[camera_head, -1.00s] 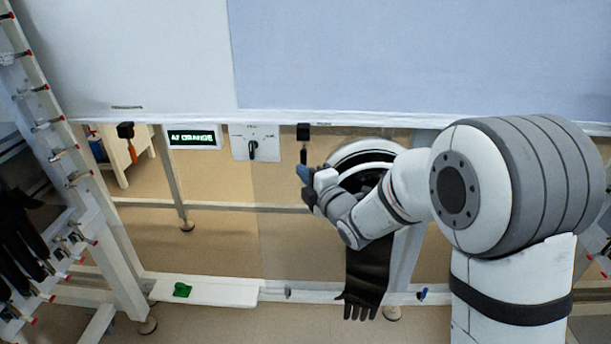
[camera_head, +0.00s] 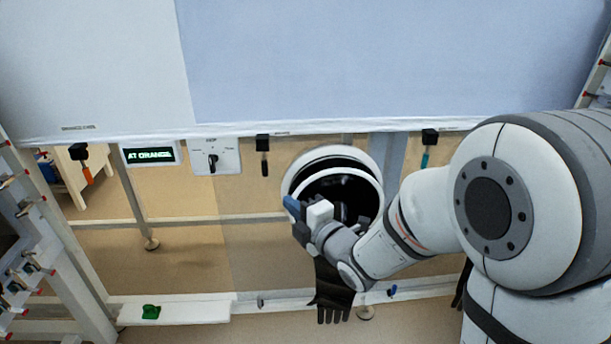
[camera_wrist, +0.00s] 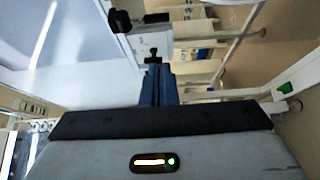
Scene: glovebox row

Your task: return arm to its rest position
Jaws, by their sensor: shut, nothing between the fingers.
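My gripper (camera_head: 292,206) shows at the end of my arm, in front of the left rim of a round white glove port (camera_head: 300,166). Its blue fingers are closed together with nothing between them. The fingers (camera_wrist: 158,86) also show pointing away in the wrist view, pressed side by side. My arm comes in from the right and is bent, its wrist covering the lower part of the port. A dark glove (camera_head: 333,292) hangs below the port, partly hidden by my wrist. I cannot tell whether the gripper touches the port rim.
A large pale panel (camera_head: 400,60) spans the top. Below it are a display (camera_head: 150,153) reading "AT ORANGE", a dial plate (camera_head: 230,157), and hanging orange (camera_head: 87,175), black (camera_head: 264,163) and teal (camera_head: 425,158) handles. A white ledge (camera_head: 195,310) holds a green object (camera_head: 151,312). Open floor lies left of my gripper.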

